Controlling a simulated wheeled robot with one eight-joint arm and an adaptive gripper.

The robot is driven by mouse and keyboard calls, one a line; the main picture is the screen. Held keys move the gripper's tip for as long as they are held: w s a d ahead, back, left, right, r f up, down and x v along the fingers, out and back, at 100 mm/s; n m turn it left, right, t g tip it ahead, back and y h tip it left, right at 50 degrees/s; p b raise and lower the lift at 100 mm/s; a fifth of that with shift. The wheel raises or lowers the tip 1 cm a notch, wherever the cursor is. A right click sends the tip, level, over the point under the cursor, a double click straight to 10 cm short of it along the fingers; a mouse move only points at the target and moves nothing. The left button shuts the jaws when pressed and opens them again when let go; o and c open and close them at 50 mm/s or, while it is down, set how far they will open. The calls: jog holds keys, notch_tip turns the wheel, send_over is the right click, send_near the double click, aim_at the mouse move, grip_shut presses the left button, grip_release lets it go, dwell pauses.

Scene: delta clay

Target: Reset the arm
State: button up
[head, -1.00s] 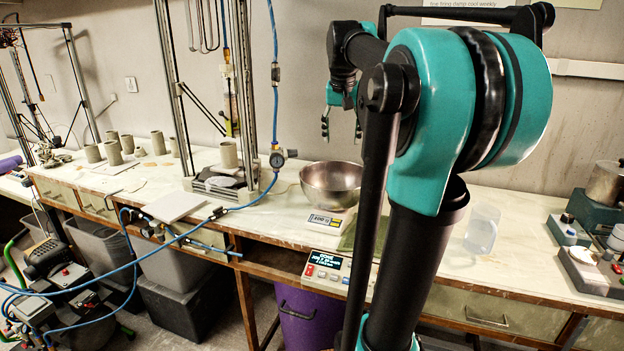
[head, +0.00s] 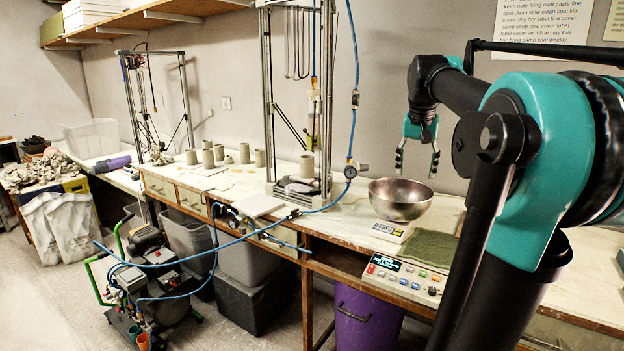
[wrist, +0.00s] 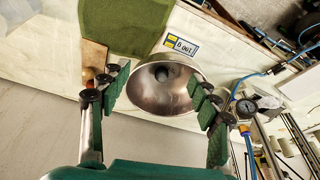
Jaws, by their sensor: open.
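My gripper (head: 417,166) hangs fingers down over the bench, at the end of my teal and black arm. Its two fingers are spread apart with nothing between them. A shiny metal bowl (head: 400,203) stands below it on a small scale (head: 391,232). In the wrist view the bowl (wrist: 163,98) shows between and beyond the open fingers (wrist: 153,84), apart from them. A dark round patch shows in the bowl; I cannot tell whether it is an object or a reflection.
A green cloth (head: 424,247) and a control box with buttons (head: 404,281) lie near the bowl. A metal frame stand (head: 270,100) with a blue hose rises to the left. Several clay cylinders (head: 208,157) stand farther left. Open floor (head: 60,310) lies at lower left.

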jog(key=s+a+f+n, duration=0.1)
jog(key=s+a+f, duration=0.2)
jog(key=s+f, duration=0.4)
jog(key=s+a+f+n, duration=0.2)
jog(key=s+f, duration=0.6)
jog(key=f, duration=0.9)
jog(key=s+a+f+n+t+y, duration=0.1)
jog(key=s+a+f, duration=0.3)
jog(key=s+f, duration=0.3)
notch_tip(320, 180, down, 5)
jog(key=shift+s+a+r+n, duration=0.1)
jog(key=shift+s+a+n, duration=0.2)
jog(key=shift+s+a, duration=0.1)
